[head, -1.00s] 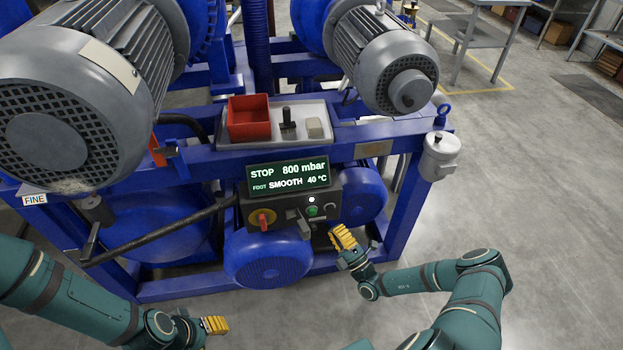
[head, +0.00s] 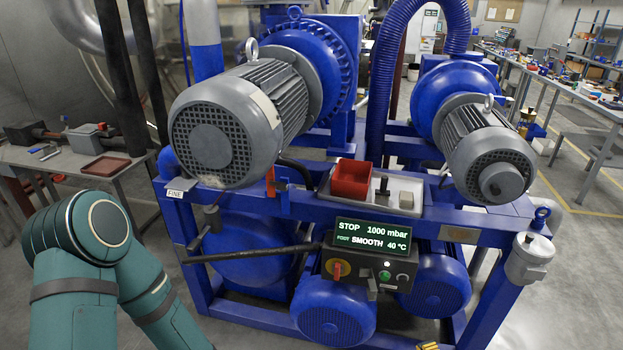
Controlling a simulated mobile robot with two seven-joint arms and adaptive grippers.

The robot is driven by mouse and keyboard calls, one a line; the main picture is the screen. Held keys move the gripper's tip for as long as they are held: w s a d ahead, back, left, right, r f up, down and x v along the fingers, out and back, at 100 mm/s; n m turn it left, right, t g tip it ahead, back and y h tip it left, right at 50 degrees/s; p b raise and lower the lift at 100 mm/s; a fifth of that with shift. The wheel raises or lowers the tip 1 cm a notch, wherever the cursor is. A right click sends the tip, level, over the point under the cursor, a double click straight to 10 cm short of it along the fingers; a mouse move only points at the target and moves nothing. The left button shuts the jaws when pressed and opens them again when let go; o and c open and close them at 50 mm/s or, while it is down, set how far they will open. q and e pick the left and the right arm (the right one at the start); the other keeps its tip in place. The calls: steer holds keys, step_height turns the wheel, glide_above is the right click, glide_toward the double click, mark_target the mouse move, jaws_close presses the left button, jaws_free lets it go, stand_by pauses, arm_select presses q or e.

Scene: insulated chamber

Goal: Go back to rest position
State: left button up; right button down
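My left arm (head: 105,270) fills the lower left of the head view, and its gripper is outside the picture. Of my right gripper (head: 428,346) only a small yellow fingertip part shows at the bottom edge, below the blue pump frame. Whether it is open or shut is hidden. The control box (head: 366,271) carries a red and yellow rotary switch, a lit green button and a display (head: 373,237) reading STOP, 1000 mbar, SMOOTH, 40 °C. No gripper is seen touching the box.
Two grey motors (head: 215,132) (head: 490,150) sit on the blue frame (head: 480,235). A tray (head: 425,190) with a red bin (head: 351,179) lies between them. A bench (head: 75,160) stands behind my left arm. A workbench (head: 560,85) stands at the back right. Floor is open at right.

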steer(key=s+a+n+g+y, duration=0.2)
steer(key=a+n+g+y, duration=0.2)
steer(key=a+n+g, duration=0.25)
steer(key=s+a+r+n+g+y, duration=0.1)
steer(key=s+a+n+g+y, duration=0.25)
steer(key=a+n+g, duration=0.35)
steer(key=s+a+n+g+y, duration=0.1)
steer(key=a+n+g+y, duration=0.35)
steer(key=a+n, duration=0.35)
steer(key=s+a+f+n+g+h, duration=0.1)
steer(key=s+f+n+g+h, duration=0.1)
steer(key=s+n+g+h, duration=1.15)
steer(key=w+d+r+n+t, duration=0.1)
steer(key=w+r+n+t, duration=0.4)
steer(key=n+t, duration=0.5)
steer(key=shift+d+r+n, duration=0.3)
steer(key=shift+d+n, duration=0.05)
steer(key=shift+n, duration=1.55)
steer(key=shift+w, duration=0.1)
